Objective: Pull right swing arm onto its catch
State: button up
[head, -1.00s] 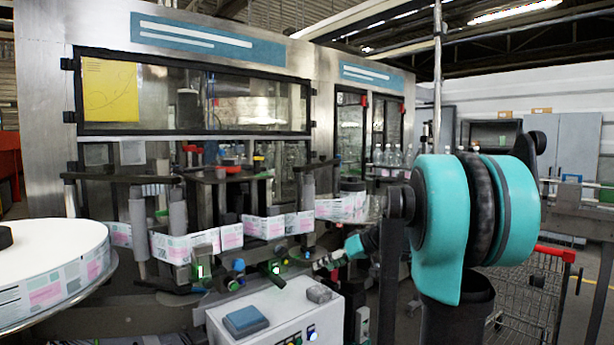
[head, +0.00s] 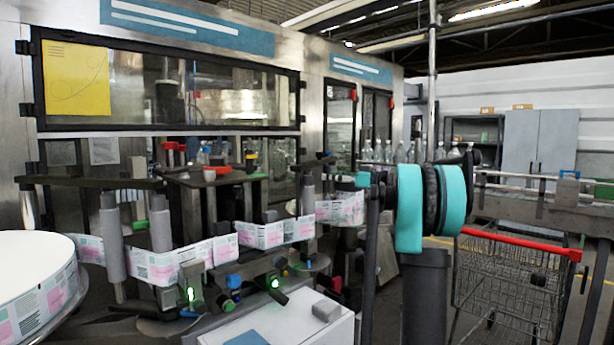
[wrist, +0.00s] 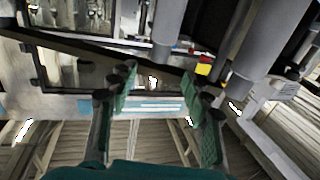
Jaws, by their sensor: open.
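My gripper (wrist: 158,88) is open and empty in the wrist view, its two green-padded fingers well apart. Grey cylinders (wrist: 262,42) and a dark bar (wrist: 65,43) lie beyond the fingertips, apart from them as far as I can tell. In the head view, a dark arm at the right of the labeller (head: 295,165) appears to be the right swing arm, with a grey roller (head: 307,193) hanging under it. A teal part of my arm shows just right of it; the fingers are too small to make out there. I cannot make out the catch.
The printed label web (head: 265,234) runs past the rollers from the large reel (head: 35,270) at left. A white box (head: 290,325) stands in front. A shopping cart (head: 515,275) with a red handle stands at right. Windowed panels (head: 170,85) close the machine behind.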

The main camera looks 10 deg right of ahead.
jog(key=x, duration=1.1)
jog(key=shift+a, duration=0.1)
grip_shut()
